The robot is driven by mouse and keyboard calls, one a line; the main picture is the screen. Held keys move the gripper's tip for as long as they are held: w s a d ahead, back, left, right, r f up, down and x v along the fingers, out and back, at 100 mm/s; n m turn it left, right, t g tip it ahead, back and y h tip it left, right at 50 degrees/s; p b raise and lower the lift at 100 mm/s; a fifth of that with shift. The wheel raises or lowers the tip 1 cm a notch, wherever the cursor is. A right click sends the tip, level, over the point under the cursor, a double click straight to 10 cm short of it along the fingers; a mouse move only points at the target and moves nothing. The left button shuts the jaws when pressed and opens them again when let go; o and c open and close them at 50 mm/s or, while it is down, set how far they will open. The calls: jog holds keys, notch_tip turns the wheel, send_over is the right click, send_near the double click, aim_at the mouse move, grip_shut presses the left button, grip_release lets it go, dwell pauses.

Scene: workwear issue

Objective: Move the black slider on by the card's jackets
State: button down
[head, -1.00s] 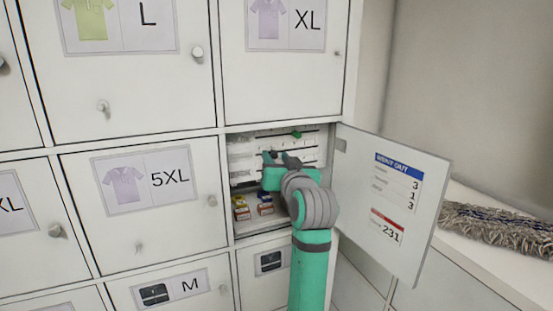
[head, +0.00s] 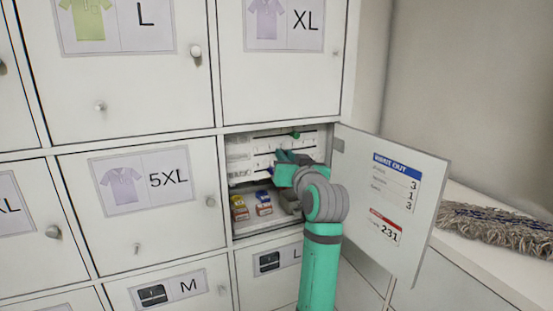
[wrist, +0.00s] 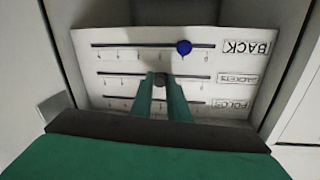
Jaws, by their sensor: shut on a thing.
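A white slider panel (wrist: 190,62) has three slotted rows with tick marks too small to read. In the wrist view it appears upside down. The black slider (wrist: 160,80) is on the middle row, labelled JACKETS (wrist: 242,79), near mid-slot. My gripper (wrist: 161,78) has its green fingers on either side of it, shut on it. A blue slider (wrist: 184,47) is on the BACK row. In the head view my gripper (head: 284,160) hides the black slider.
The panel is inside an open locker compartment (head: 236,230), with small yellow-and-red and blue boxes (head: 240,208) on its floor. A green slider (head: 296,135) shows at the panel's top. The open door is right of my arm. A mop head (head: 495,226) lies on a ledge.

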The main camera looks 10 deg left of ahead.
jog(key=shift+w+d, duration=0.1)
jog(key=shift+d, duration=0.05)
jog(key=c, duration=1.7)
grip_release()
jog(key=shift+o, duration=0.2)
jog(key=v, duration=1.1)
